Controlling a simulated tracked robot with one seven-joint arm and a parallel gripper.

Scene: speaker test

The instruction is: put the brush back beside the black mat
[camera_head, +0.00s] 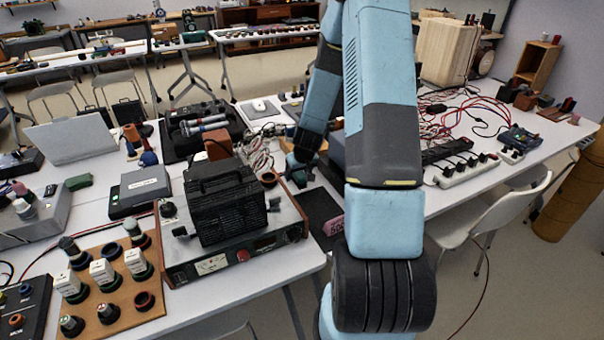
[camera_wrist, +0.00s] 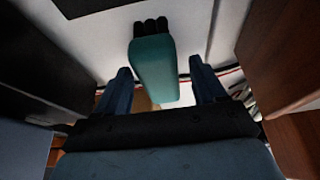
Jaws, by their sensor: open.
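My gripper (camera_head: 301,171) is low over the middle of the table, between the grey device and the cables. In the wrist view its two blue fingers (camera_wrist: 160,76) are open, on either side of a teal block with dark tips, which looks like the brush (camera_wrist: 156,68). Its near end lies between the fingers, and I see no clear contact. In the head view the brush cannot be told apart from my gripper. A dark flat panel, probably the black mat (camera_head: 317,208), lies at the table's front, partly behind my arm.
A grey device (camera_head: 240,250) with a black box (camera_head: 222,205) on top stands close left of my gripper. Tangled red cables (camera_head: 450,120) and a white power strip (camera_head: 465,170) lie to the right. In the wrist view, a brown wall (camera_wrist: 275,50) rises close on the right.

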